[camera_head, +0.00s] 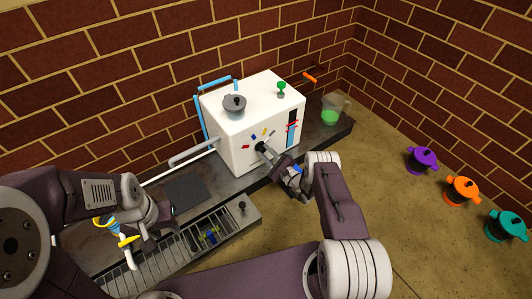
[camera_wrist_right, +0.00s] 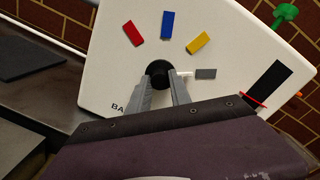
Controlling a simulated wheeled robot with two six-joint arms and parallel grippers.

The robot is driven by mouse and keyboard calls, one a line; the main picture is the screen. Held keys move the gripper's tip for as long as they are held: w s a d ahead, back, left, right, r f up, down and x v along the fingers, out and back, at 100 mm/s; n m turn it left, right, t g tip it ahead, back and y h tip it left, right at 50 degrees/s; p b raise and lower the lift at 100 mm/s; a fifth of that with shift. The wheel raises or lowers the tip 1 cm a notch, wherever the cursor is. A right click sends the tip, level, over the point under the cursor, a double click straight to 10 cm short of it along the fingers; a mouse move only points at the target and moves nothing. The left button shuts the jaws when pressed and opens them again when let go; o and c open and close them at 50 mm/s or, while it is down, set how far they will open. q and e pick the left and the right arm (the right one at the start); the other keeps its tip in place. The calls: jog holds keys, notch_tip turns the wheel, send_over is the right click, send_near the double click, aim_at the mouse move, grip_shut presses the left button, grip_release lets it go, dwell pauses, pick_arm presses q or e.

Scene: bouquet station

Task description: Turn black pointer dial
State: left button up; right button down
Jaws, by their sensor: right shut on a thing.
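The black pointer dial (camera_head: 261,147) is on the front face of the white box machine (camera_head: 232,140). In the right wrist view the dial (camera_wrist_right: 157,70) sits between the two grey fingers of my right gripper (camera_wrist_right: 161,84), which is shut on it. A white pointer (camera_wrist_right: 184,73) extends from the dial toward a grey mark (camera_wrist_right: 205,73). Red (camera_wrist_right: 132,33), blue (camera_wrist_right: 167,24) and yellow (camera_wrist_right: 198,43) marks lie around the dial. My left gripper (camera_head: 172,212) is low over the left part of the counter, away from the dial; its finger opening is unclear.
A jug with green liquid (camera_head: 331,110) stands right of the machine. A grey lidded knob (camera_head: 235,105) and a green knob (camera_head: 281,89) are on its top. Purple (camera_head: 422,160), orange (camera_head: 462,190) and teal (camera_head: 506,226) pots stand on the floor at right. An open slatted drawer (camera_head: 205,238) is below.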

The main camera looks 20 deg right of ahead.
jog(key=n+p, duration=0.2)
jog(key=n, duration=0.3)
jog(key=shift+r+p, duration=0.1)
jog(key=shift+p, duration=0.2)
jog(key=n+p, duration=0.2)
jog(key=n, duration=0.4)
jog(key=shift+p, duration=0.35)
jog(key=n+h+p, duration=0.1)
jog(key=n+p, duration=0.1)
jog(key=n, duration=0.4)
jog(key=n+p, duration=0.1)
jog(key=n, duration=0.4)
jog(key=shift+h+p, duration=0.3)
jog(key=shift+p, duration=0.05)
jog(key=shift+n, duration=0.4)
jog(key=c, duration=1.2)
grip_release()
